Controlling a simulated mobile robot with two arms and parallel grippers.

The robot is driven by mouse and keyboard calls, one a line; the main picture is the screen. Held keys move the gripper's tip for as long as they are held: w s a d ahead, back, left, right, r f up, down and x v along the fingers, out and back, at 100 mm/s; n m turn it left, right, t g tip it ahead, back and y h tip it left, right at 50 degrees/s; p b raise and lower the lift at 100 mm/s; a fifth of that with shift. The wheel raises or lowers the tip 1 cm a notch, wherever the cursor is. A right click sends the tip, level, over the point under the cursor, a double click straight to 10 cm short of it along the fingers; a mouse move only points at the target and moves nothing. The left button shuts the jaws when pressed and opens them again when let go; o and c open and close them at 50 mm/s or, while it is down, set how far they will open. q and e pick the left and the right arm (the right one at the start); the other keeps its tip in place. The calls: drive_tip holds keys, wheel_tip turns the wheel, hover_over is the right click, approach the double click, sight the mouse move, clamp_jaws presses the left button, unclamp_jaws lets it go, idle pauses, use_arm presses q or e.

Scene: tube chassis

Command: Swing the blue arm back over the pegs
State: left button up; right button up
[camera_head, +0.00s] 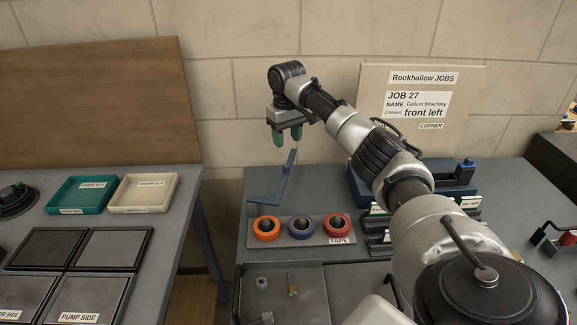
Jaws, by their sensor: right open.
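The blue arm (266,198) is a thin bar behind the tape tray, with a raised end (288,170) that slants up toward my gripper. It lies clear of the pegs, not across them. The pegs stand in a grey tray (285,238) labelled TAPE. They carry an orange roll (266,237), a blue roll (292,234) and a red roll (329,222). My right gripper (286,135) has green fingertips, points down and is open and empty, just above the top of the raised end. I cannot tell whether they touch. My left gripper is out of view.
A job board (450,132) reading "front left" stands against the wall. A blue holder (456,180) is partly behind my right arm. A grey tray (255,310) with small metal parts lies in front. Green (75,206) and cream (140,207) trays sit on the left table.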

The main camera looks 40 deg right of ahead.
sight(287, 165)
wheel_tip(287, 165, down, 9)
drive_tip(key=shift+s+a+f+p, duration=0.15)
drive_tip(key=shift+p, duration=0.35)
clamp_jaws()
